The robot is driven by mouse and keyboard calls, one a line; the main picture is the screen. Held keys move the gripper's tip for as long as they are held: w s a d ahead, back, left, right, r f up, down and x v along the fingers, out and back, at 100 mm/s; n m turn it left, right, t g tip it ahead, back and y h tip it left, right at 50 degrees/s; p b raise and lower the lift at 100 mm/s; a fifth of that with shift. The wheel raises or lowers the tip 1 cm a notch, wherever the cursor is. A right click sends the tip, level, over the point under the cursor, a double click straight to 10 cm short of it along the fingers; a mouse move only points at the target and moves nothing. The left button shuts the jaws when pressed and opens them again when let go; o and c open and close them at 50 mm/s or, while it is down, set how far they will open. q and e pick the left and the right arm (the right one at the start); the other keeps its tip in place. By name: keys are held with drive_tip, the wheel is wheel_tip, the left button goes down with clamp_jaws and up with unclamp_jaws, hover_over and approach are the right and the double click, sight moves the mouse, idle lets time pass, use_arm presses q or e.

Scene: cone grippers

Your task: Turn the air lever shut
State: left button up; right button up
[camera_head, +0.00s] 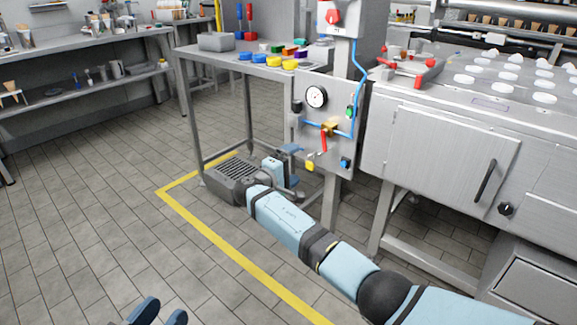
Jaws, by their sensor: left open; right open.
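The air lever (323,141) is a small red handle. It hangs down, slightly tilted, from a brass valve (331,126) on the grey upright panel (312,80). Blue air line runs to the valve. My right arm comes in from the right, and its gripper (294,166) is open with blue-grey fingers. It appears just left of and below the lever, apart from it and empty. Its exact depth from the panel is hard to tell. My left gripper (160,312) shows only its fingertips at the bottom edge, open and empty, far from the panel.
A table (222,58) with coloured pucks stands left. A large steel machine (430,140) stands right. The tiled floor at left is clear.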

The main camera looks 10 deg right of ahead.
use_arm(q)
drive_tip(key=shift+s+a, duration=0.2)
drive_tip(key=shift+a, duration=0.2)
use_arm(e)
drive_tip(key=shift+s+a, duration=0.15)
drive_tip(key=shift+a, duration=0.05)
use_arm(q)
drive_tip(key=r+n+p, duration=0.1)
drive_tip(key=p, duration=0.1)
drive_tip(key=s+r+n+t+p, duration=0.1)
drive_tip(key=p, duration=0.1)
drive_tip(key=shift+s+d+r+n, duration=0.15)
drive_tip(key=shift+s+d+n, duration=0.15)
drive_tip(key=shift+d, duration=0.05)
use_arm(e)
drive_tip(key=v, duration=1.3)
drive_tip(key=shift+s+a, duration=0.3)
drive_tip(key=shift+c, duration=0.5)
